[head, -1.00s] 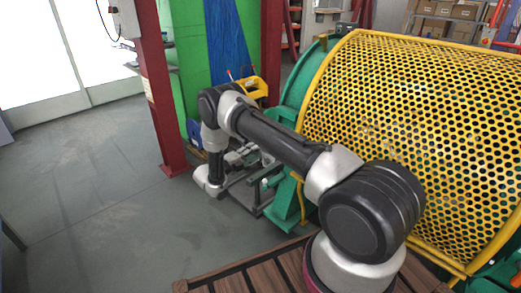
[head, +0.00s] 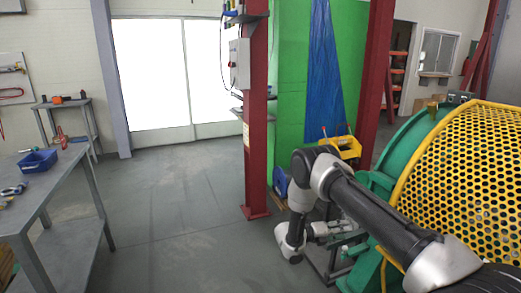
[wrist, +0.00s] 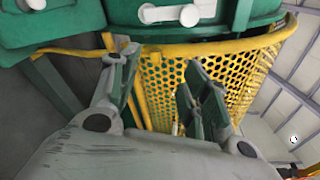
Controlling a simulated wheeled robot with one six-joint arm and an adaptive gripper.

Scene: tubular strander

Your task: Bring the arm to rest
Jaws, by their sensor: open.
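My arm reaches from the lower right of the head view, over the side of the green and yellow machine, and bends down at its far end. My gripper (wrist: 162,78) is open in the wrist view, with its two fingers apart and nothing between them. In the head view it is small and points right, beside the machine. The machine's yellow perforated guard (head: 468,160) stands right of the arm. The guard also shows behind the fingers in the wrist view (wrist: 240,72).
A red post (head: 256,120) stands left of the arm's far end. A yellow toolbox (head: 342,146) sits behind the arm. A grey workbench (head: 45,190) with a blue bin (head: 38,161) is at the left. The floor (head: 180,210) between bench and post is clear.

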